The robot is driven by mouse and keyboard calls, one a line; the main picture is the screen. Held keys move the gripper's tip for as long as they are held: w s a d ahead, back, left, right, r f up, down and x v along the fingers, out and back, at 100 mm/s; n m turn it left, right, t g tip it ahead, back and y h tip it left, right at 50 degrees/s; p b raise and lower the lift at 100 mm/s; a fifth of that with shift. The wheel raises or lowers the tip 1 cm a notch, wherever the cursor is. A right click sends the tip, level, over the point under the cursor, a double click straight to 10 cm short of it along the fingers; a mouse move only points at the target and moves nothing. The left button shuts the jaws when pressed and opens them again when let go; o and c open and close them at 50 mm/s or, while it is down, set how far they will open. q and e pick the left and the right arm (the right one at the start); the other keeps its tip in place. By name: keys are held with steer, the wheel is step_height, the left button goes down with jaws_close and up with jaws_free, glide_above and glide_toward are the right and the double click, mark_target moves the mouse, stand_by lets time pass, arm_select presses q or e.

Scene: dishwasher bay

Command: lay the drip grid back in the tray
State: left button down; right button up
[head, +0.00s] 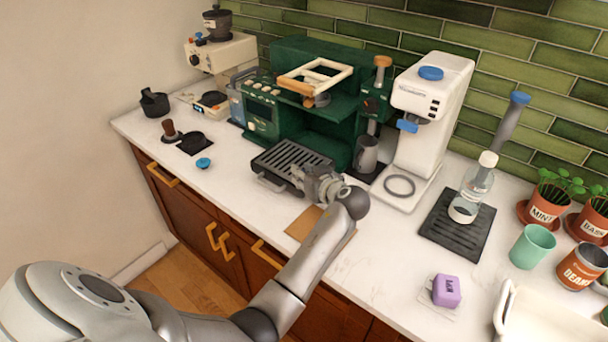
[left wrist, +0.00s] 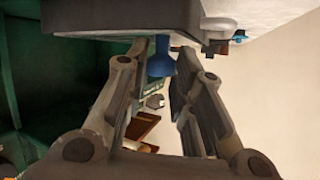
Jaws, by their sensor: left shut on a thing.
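The drip grid (head: 288,160) is dark and slatted, at the front of the green coffee machine. The tray (head: 268,181) shows under it with a pale front handle. I cannot tell whether the grid lies flat inside the tray or is slightly raised. My left gripper (head: 301,177) reaches the grid's near right side and is shut on it; its hand hides that end. In the left wrist view a grey slab (left wrist: 120,17) fills the top, and a blue piece (left wrist: 160,56) shows between the fingers. My right gripper is not in view.
The green coffee machine (head: 300,62) stands behind the tray, with a metal jug (head: 367,153) to the right. The white grinder (head: 432,85) is farther right. A blue-topped item (head: 204,163) lies left of the tray.

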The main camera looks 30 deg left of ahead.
arm_select(q)
steer(key=c, duration=1.1)
jaws_free()
steer(key=shift+c, duration=0.2)
steer(key=v, duration=0.7)
steer(key=shift+d, duration=0.2)
steer(key=shift+s+r, duration=0.1)
